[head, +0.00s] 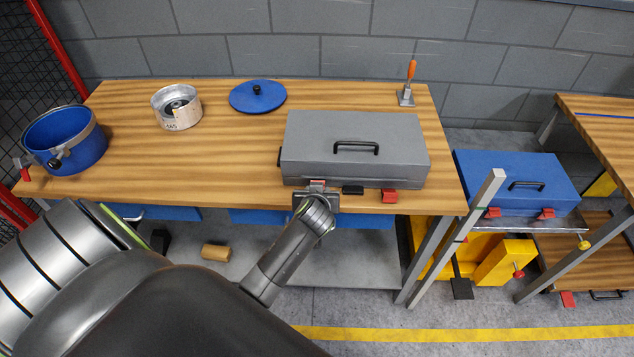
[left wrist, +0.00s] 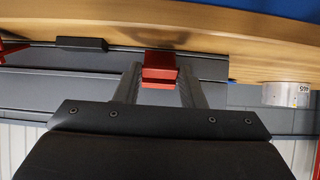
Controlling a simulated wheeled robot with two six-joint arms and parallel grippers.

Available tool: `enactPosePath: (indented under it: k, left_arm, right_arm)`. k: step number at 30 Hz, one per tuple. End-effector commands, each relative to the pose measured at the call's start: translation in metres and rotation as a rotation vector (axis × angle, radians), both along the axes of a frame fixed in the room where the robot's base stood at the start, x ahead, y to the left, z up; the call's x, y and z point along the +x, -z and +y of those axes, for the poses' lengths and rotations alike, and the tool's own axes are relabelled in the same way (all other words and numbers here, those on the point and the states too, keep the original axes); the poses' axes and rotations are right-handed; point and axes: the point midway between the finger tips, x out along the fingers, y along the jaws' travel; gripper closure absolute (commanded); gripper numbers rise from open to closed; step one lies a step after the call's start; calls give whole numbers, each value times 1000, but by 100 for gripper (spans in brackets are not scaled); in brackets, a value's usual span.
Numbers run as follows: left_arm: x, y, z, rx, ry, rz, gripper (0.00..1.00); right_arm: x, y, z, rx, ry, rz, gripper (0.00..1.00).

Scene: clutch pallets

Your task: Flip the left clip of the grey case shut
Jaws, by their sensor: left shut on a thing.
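The grey case (head: 355,140) stands on the wooden workbench with its lid down and a black handle on top. Its left clip (head: 317,184) is a small red piece on the front side. My left gripper (head: 317,193) is at that clip, reaching it from the front. In the left wrist view the red clip (left wrist: 160,68) sits between the two fingers of my left gripper (left wrist: 158,85), which is shut on it. The case's right clip (head: 389,196), also red, sticks out from the front edge, clear of the gripper. My right gripper is not in view.
The workbench (head: 225,150) also holds a blue pot (head: 75,150), a metal can (head: 180,118), a blue lid (head: 257,95) and an orange-handled tool (head: 410,72). A black front piece (head: 353,189) sits between the clips. A blue case (head: 515,175) stands to the right.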

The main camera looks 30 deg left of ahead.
Motion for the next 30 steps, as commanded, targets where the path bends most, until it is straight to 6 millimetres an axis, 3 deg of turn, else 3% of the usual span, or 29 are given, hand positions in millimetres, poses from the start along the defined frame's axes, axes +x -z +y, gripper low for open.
enactPosePath:
  k: [1,3,12,21,30]
  left_arm:
    - [2,-13,2,-14,0,26,87]
    - [4,-15,3,-37,0,65,87]
    - [12,-19,8,-137,0,227,87]
    - [19,-21,11,-217,0,355,87]
    - [21,-20,13,-249,1,407,87]
  right_arm:
    - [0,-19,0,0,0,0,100]
    - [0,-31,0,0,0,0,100]
    - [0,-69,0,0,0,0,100]
    - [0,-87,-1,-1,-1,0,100]
    - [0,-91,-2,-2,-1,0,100]
